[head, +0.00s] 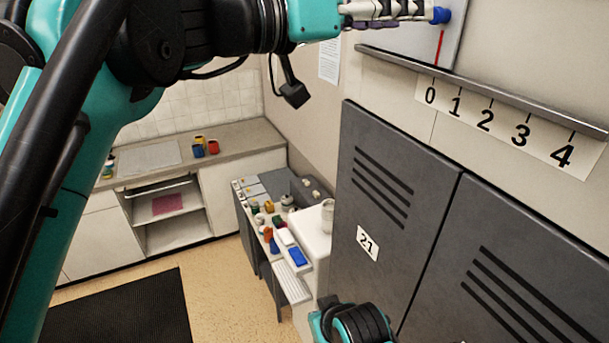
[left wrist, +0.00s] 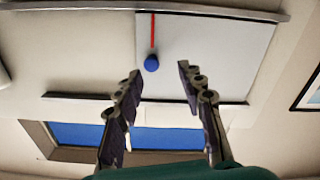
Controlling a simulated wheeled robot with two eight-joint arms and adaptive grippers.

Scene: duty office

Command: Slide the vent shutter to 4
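The vent shutter is a pale grey panel (head: 408,40) at the top of the head view, with a blue knob (head: 441,15) and a red pointer line (head: 440,48) below it. The pointer stands near 0 on the number strip (head: 508,124). My left gripper (head: 428,11) is at the knob's left in the head view. The left wrist view shows the panel (left wrist: 215,55) upside down. There the open fingers (left wrist: 159,68) point towards the blue knob (left wrist: 152,63), with the knob between the tips' lines; contact cannot be told.
A rail (head: 490,92) runs under the panel, above the strip reading 0 to 4. Grey lockers (head: 385,200) stand below. A cluttered side table (head: 292,285) and a counter (head: 225,138) are at the left and back. A window (left wrist: 90,135) shows in the wrist view.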

